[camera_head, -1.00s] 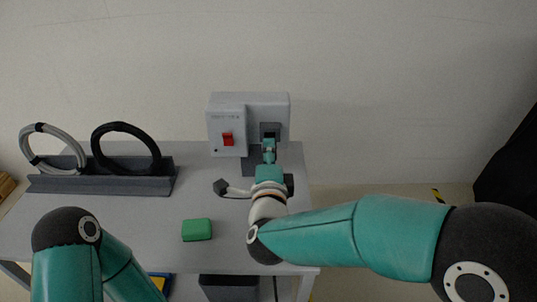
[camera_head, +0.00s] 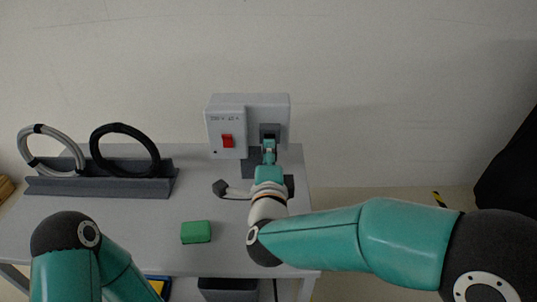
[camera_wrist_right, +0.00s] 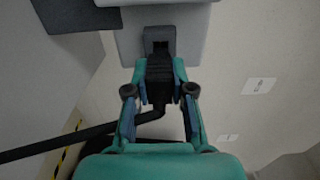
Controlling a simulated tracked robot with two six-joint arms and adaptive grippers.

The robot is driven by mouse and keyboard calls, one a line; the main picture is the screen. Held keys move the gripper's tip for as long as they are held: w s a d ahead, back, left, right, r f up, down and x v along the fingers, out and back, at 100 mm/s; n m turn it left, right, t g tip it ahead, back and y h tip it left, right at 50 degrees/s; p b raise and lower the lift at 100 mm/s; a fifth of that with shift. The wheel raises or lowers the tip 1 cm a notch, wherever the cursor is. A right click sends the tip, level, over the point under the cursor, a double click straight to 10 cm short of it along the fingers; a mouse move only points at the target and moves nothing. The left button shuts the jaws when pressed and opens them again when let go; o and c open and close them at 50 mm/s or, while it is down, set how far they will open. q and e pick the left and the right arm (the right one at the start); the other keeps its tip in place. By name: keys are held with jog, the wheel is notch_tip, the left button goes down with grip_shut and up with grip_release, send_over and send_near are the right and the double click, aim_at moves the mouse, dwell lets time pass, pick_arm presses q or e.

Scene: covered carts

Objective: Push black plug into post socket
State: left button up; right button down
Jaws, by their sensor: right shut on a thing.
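The post (camera_head: 252,160) carries a grey box (camera_head: 262,103) with a dark socket plate (camera_head: 270,130) on its right part. In the right wrist view the socket (camera_wrist_right: 160,36) is a dark square opening in a grey plate. My right gripper (camera_head: 269,150) is in front of the socket. In the wrist view my right gripper (camera_wrist_right: 160,88) is shut on the black plug (camera_wrist_right: 159,75), which is lined up with the opening. The plug's front is at or close to the opening; I cannot tell how deep. Its black cable (camera_wrist_right: 60,143) runs off left. My left gripper is out of view.
A red switch (camera_head: 227,141) is on the box. A dark rack (camera_head: 110,187) holds a grey coil (camera_head: 32,160) and a black coil (camera_head: 102,163). A green block (camera_head: 196,232) and a dark plug-like piece (camera_head: 220,187) with a pale lead lie on the table (camera_head: 130,225).

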dwell(0.4)
jog(key=shift+b, duration=0.45)
jog(key=shift+b, duration=0.45)
jog(key=shift+w+b, duration=0.35)
jog(key=shift+w, duration=1.25)
dwell(0.4)
jog(key=c, duration=0.9)
grip_release()
jog(key=s, duration=1.2)
